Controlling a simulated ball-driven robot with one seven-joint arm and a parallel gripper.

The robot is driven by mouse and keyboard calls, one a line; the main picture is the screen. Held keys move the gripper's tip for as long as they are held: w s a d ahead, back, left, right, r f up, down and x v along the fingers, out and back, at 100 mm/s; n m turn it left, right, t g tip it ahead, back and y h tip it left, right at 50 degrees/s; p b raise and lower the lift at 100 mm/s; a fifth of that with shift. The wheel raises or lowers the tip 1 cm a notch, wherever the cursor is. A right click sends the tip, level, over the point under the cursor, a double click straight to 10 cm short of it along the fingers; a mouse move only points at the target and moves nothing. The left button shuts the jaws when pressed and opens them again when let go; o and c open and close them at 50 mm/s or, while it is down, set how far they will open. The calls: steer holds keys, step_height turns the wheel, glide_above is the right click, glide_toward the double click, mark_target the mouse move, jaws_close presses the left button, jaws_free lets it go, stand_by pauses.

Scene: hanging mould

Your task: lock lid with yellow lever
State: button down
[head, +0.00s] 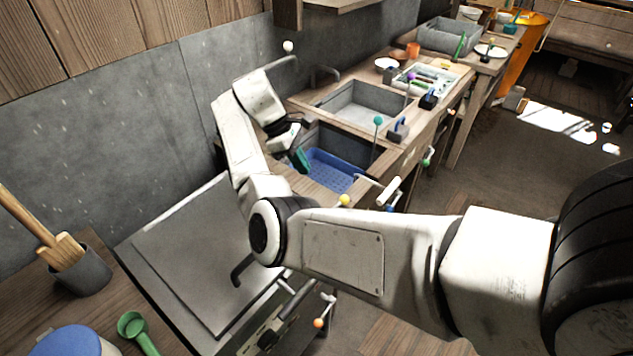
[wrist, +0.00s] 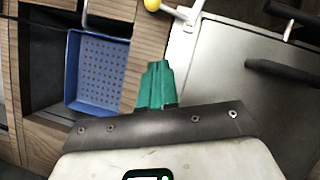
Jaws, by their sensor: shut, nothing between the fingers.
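The yellow lever's ball knob (head: 344,200) shows just above my forearm in the head view. In the wrist view the yellow knob (wrist: 152,5) is at the top edge, on a pale arm beside the lid's corner. The grey lid (head: 185,250) lies flat at lower left in the head view, partly hidden by my arm. It also fills the right of the wrist view (wrist: 225,80), with a dark handle. My gripper (head: 301,158) has teal fingers; they are together and empty in the wrist view (wrist: 155,75). It is apart from the yellow knob, over the basin side.
A blue perforated basket (head: 330,170) sits in the near basin beside my gripper. A teal knob (head: 378,120) on a thin rod rises nearby. An orange-knobbed lever (head: 319,322) is below my arm. A grey pot with wooden utensils (head: 82,275) stands at left.

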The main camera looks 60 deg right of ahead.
steer(key=shift+w+d+r, duration=0.1)
steer(key=shift+w+r, duration=0.2)
steer(key=shift+w, duration=0.1)
steer(key=x, duration=1)
steer(key=shift+s+d+r+p, duration=0.1)
steer(key=shift+s+r+p, duration=0.05)
steer(key=shift+s, duration=0.5)
steer(key=shift+s+d+r+p, duration=0.1)
steer(key=shift+s+p, duration=0.1)
steer(key=shift+s, duration=0.45)
steer(key=shift+s+d+r+p, duration=0.1)
steer(key=shift+s+r+p, duration=0.05)
steer(key=shift+s, duration=0.5)
